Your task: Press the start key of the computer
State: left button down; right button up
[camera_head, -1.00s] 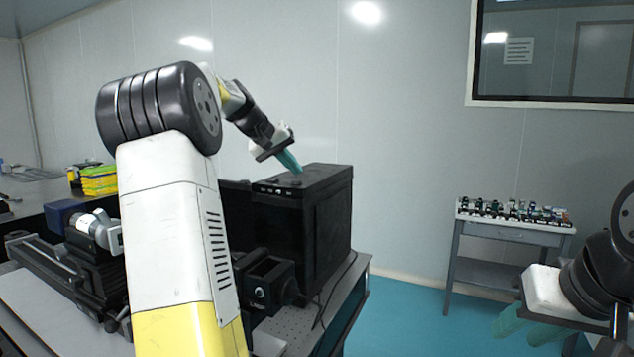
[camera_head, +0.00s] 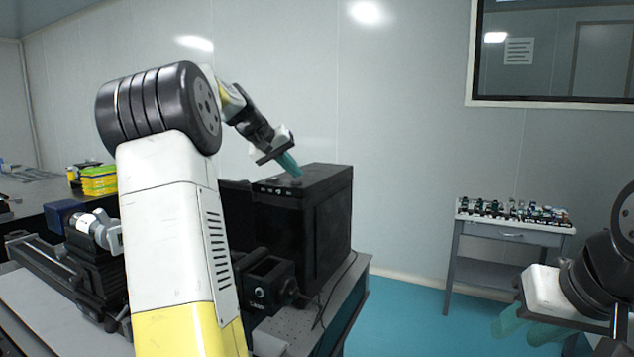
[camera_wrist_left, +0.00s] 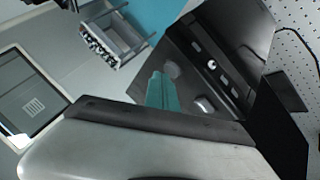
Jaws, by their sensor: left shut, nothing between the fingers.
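The computer (camera_head: 325,215) is a black tower standing on the optical table. Its top edge carries a row of small ports and buttons, also visible in the left wrist view (camera_wrist_left: 211,65). That view shows a round grey disc (camera_wrist_left: 173,70) and a silver oval button (camera_wrist_left: 203,104) on the case; I cannot tell which is the start key. My left gripper (camera_head: 290,164) is shut and empty, its teal fingertips pointing down at the top near the panel edge. Contact cannot be told. My right gripper (camera_head: 525,326) hangs at the lower right, away from the computer, partly cut off by my arm.
Black optical equipment (camera_head: 265,280) stands in front of the computer, with a cable beside it. A grey side table (camera_head: 490,232) with several small parts stands at the right wall. Yellow-green boxes (camera_head: 99,181) lie on the left bench. Blue floor is free between the tables.

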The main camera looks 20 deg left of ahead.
aim_at(293, 181)
pick_arm(q)
jog(key=shift+f, duration=0.4)
dwell(0.6)
jog(key=shift+r, duration=0.85)
jog(key=shift+r, duration=2.5)
jog(key=shift+s, duration=0.1)
